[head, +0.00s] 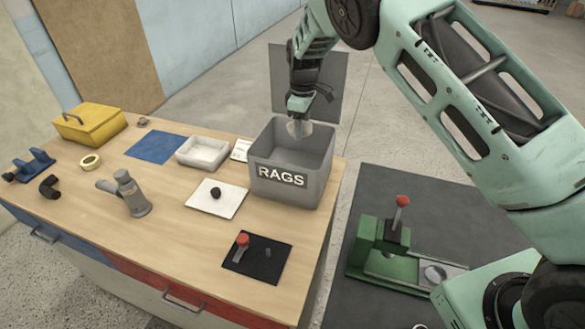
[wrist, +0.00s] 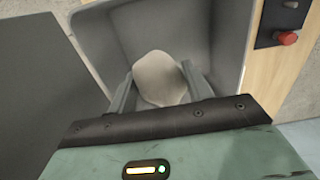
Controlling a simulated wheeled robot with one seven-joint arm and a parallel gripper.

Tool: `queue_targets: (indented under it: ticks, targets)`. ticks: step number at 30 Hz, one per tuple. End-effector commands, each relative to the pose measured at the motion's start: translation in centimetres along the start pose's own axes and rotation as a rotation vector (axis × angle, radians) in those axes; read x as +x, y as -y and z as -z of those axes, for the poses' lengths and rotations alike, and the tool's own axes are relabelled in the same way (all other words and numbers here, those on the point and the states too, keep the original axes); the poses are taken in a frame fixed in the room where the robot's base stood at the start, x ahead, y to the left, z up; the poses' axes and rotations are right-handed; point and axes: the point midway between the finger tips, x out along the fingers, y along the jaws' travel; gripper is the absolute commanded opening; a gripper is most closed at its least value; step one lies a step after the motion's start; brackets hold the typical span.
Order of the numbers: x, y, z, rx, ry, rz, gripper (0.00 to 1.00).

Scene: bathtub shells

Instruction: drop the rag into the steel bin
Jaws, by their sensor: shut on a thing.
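The steel bin (head: 285,187) is a grey open box marked RAGS, standing at the right end of the wooden workbench. My gripper (head: 299,128) points down over the bin's mouth. It is shut on the rag (wrist: 159,78), a pale greyish bundle between the two fingers in the wrist view. In the head view the rag (head: 299,130) shows just below my gripper, at about the height of the bin's rim. In the wrist view the bin's grey walls (wrist: 228,40) surround the rag on the far side and right. The bin's floor is mostly hidden.
A white tray (head: 202,152) and a white sheet (head: 216,204) with a dark lump lie left of the bin. A black plate (head: 262,262) with a red-topped part lies in front. A green press (head: 385,245) stands to the right.

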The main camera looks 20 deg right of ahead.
Motion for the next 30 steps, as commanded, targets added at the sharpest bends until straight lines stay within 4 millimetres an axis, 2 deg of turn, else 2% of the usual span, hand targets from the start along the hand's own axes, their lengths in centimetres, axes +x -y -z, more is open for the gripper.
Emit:
queue_targets:
  ticks: [1, 6, 15, 16, 18, 26, 30]
  targets:
    - [1.0, 0.0, 0.0, 0.000, 0.000, 0.000, 0.29]
    - [2.4, 0.0, 0.0, -0.001, 0.000, 0.001, 0.29]
    - [2.5, 0.0, 0.0, -0.001, -0.001, 0.001, 0.29]
    - [2.5, 0.0, 0.0, -0.001, -0.001, 0.001, 0.56]
    - [2.5, 0.0, 0.0, -0.001, -0.001, 0.000, 0.75]
    - [2.5, 0.0, 0.0, 0.000, -0.001, 0.001, 0.76]
    - [1.9, 0.0, 0.1, -0.001, -0.004, -0.001, 0.76]
